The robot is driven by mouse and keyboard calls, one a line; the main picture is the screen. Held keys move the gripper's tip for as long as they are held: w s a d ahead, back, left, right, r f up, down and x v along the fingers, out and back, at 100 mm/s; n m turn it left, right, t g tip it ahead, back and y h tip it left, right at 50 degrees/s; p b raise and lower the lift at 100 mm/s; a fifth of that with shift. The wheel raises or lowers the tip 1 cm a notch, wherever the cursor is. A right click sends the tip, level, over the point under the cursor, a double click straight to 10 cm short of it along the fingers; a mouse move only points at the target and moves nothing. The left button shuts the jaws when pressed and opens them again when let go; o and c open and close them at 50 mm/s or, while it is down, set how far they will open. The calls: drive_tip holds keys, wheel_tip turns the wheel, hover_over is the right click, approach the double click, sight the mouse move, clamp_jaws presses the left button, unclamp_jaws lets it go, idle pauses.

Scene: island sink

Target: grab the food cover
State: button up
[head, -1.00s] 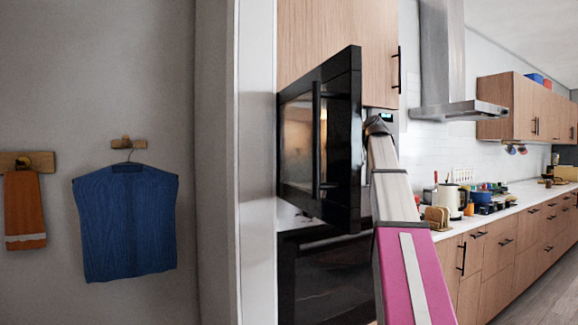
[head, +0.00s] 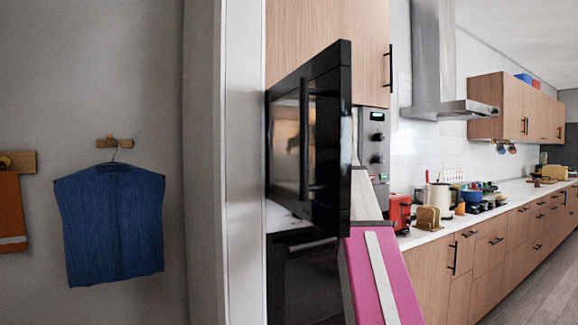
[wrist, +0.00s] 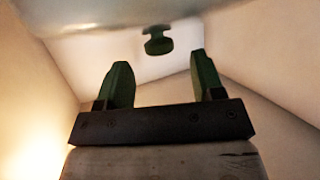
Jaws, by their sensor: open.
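The food cover's green knob (wrist: 158,42) shows at the top middle of the wrist view. The pale cover body (wrist: 90,14) fills the top edge above it and is cut off. My gripper (wrist: 162,62) is open, its two dark green fingers apart and empty. The knob lies beyond the fingertips, roughly between them in the picture, with no contact visible. In the head view the gripper and cover are hidden behind the open black microwave door (head: 330,130).
Pale lit walls (wrist: 290,70) close in around my gripper in the wrist view. The door stands open beside my arm in the head view. A red appliance (head: 399,211) and other kitchen items stand on the counter to the right. A blue garment (head: 112,222) hangs at left.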

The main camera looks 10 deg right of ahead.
drive_tip(key=x, duration=0.3)
drive_tip(key=shift+w+a+f, duration=0.15)
drive_tip(key=shift+f, duration=0.05)
clamp_jaws()
drive_tip(key=shift+r, duration=0.1)
